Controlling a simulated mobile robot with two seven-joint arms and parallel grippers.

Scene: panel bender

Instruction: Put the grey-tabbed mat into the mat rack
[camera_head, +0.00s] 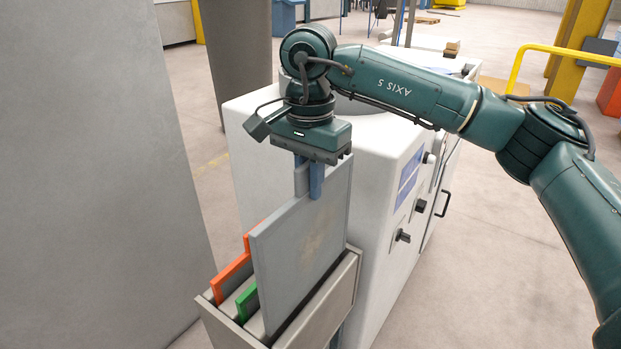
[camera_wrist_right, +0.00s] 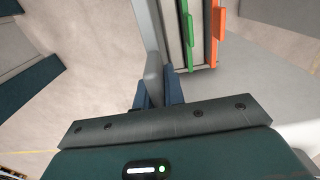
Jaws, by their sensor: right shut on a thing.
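The grey-tabbed mat (camera_head: 305,240) is a flat grey panel, upright at the mat rack (camera_head: 333,304). Its lower edge is at the rack's right-hand slot, beside the rack's right wall; I cannot tell how deep it sits. My right gripper (camera_head: 316,182) is above the rack, pointing down, shut on the mat's top with blue fingers. In the right wrist view the mat (camera_wrist_right: 153,68) shows edge-on between the fingers (camera_wrist_right: 157,95). A green-tabbed mat (camera_head: 247,303) and an orange-tabbed mat (camera_head: 231,277) stand in the slots to the left. My left gripper is out of view.
A white machine cabinet (camera_head: 376,221) with knobs and a handle stands right behind the rack. A large grey panel (camera_head: 95,180) fills the left side. A dark column (camera_head: 240,55) stands at the back. Open floor (camera_head: 480,250) lies right of the cabinet, under my right arm.

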